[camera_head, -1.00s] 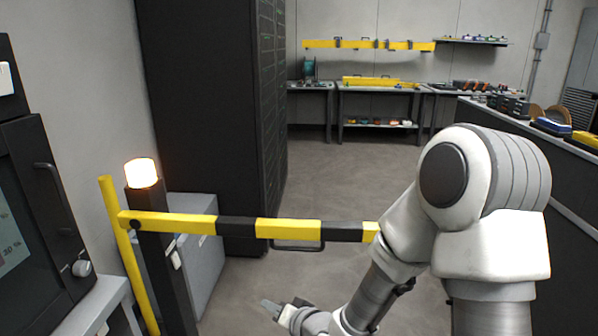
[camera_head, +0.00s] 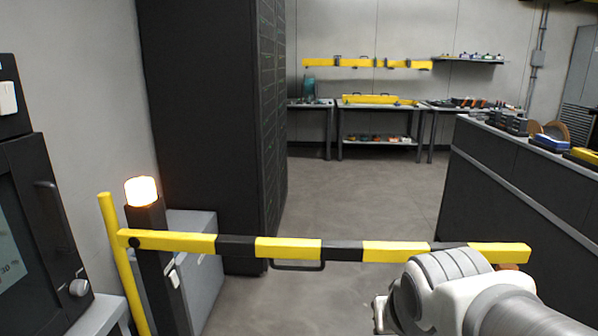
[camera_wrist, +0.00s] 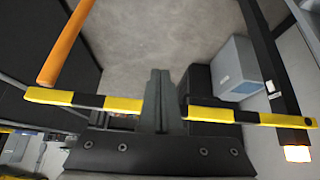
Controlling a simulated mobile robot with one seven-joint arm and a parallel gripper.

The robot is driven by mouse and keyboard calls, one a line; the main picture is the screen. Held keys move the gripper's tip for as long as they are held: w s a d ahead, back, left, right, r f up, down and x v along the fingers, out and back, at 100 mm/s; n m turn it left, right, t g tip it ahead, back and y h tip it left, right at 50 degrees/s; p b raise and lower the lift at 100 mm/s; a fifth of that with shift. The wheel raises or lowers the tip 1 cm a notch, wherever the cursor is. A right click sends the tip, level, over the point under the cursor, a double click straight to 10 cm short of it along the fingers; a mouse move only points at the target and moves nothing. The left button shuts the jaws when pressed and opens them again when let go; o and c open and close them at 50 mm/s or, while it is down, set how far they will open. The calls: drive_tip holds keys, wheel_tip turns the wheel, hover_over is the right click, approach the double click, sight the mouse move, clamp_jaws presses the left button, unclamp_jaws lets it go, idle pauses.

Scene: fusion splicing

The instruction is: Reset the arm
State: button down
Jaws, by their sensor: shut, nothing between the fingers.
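My gripper (camera_wrist: 158,85) shows in the wrist view with its two dark fingers together and nothing between them. It is not clearly visible in the head view, where my white and grey arm fills the lower right corner. The arm overlaps the right part of the yellow and black barrier bar (camera_head: 290,249) in the picture. In the wrist view the bar (camera_wrist: 88,101) runs across behind the fingers; I cannot tell how far off it is.
An orange-lit beacon (camera_head: 141,191) tops the dark barrier post at left, by a grey box (camera_head: 203,270). A tall dark rack (camera_head: 205,110) stands behind. A dark counter (camera_head: 510,185) lines the right. Floor beyond the bar is clear. An orange post (camera_wrist: 66,42) shows in the wrist view.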

drive_tip(key=s+r+g, duration=0.1)
drive_tip(key=s+r, duration=0.1)
drive_tip(key=s, duration=0.5)
wheel_tip(320, 180, up, 19)
drive_tip(key=p, duration=1.9)
drive_tip(key=shift+s+d+y, duration=0.25)
drive_tip(key=shift+y, duration=0.05)
drive_tip(key=shift+a+n, duration=0.15)
drive_tip(key=shift+n, duration=0.15)
